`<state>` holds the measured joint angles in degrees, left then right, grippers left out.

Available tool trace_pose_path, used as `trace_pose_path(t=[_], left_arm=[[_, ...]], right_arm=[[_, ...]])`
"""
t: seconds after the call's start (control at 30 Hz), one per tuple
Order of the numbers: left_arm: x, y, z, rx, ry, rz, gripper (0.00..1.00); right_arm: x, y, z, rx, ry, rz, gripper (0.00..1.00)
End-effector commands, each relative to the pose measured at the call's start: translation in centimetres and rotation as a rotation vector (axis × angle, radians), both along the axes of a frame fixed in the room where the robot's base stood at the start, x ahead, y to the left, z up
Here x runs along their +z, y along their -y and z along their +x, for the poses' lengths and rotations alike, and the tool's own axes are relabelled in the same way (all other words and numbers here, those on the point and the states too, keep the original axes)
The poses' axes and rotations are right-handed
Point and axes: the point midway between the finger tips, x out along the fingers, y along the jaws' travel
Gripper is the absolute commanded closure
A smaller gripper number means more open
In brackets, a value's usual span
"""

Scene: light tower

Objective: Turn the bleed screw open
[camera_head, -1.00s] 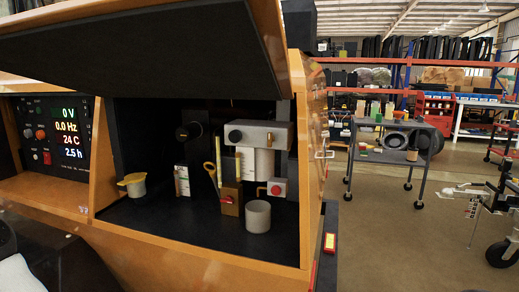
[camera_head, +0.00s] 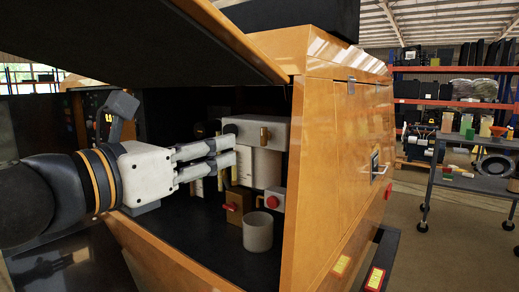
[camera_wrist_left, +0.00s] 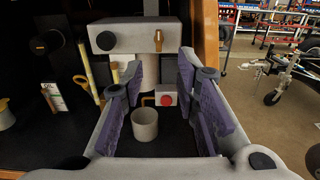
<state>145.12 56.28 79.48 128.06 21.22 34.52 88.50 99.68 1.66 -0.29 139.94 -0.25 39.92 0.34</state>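The bleed screw (camera_head: 265,137) appears as a small brass piece on the front of the grey filter head (camera_head: 279,132), above a white canister (camera_head: 266,167). In the left wrist view the brass screw (camera_wrist_left: 158,40) stands upright on the block, beyond my fingers. My left gripper (camera_head: 233,151) reaches in from the left, fingers pointing right. It also shows in the left wrist view (camera_wrist_left: 160,72), with its purple-padded fingers apart and nothing between them. The screw looks untouched. The fingers hide part of the filter head and canister. My right gripper is out of view.
A beige cup (camera_head: 258,232) stands on the compartment floor, beside a brass block with a red handle (camera_head: 231,207). A grey box with a red button (camera_head: 272,202) is behind. The raised orange hatch (camera_head: 215,30) hangs above, and the orange side wall (camera_head: 320,180) bounds the right.

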Motion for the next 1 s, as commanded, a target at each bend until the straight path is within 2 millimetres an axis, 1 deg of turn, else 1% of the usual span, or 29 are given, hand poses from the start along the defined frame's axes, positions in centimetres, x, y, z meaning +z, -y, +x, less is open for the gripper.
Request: trace_pose_path(t=[0.07, 0.13, 0.4, 0.5, 0.6, 0.7, 0.9, 0.97, 1.0], left_arm=[[0.2, 0.4, 0.5, 0.0, -0.001, -0.006, 0.72], [0.1, 1.2, 1.6, -0.001, 0.0, -0.003, 0.72], [0.2, 5.3, 7.1, 0.0, 0.002, -0.001, 0.72], [0.2, 6.3, 8.5, 0.0, 0.001, -0.002, 0.72], [0.1, 6.9, 9.3, 0.0, 0.002, -0.001, 0.72], [0.1, 7.1, 9.7, 0.0, 0.001, -0.001, 0.72], [0.0, 7.1, 9.7, 0.0, 0.001, -0.001, 0.72], [0.0, 7.1, 9.7, 0.0, 0.001, -0.001, 0.85], [0.0, 7.1, 9.7, 0.0, 0.001, -0.001, 0.94]], right_arm=[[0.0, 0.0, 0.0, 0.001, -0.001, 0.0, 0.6], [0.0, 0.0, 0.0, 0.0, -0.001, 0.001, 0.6], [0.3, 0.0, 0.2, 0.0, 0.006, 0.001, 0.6], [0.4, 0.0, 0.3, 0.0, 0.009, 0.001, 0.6], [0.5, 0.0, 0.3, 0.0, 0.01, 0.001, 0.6], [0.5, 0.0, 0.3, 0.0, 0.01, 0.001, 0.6], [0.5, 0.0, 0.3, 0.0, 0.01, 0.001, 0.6], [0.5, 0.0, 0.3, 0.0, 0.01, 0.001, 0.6], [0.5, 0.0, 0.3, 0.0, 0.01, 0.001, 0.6]])
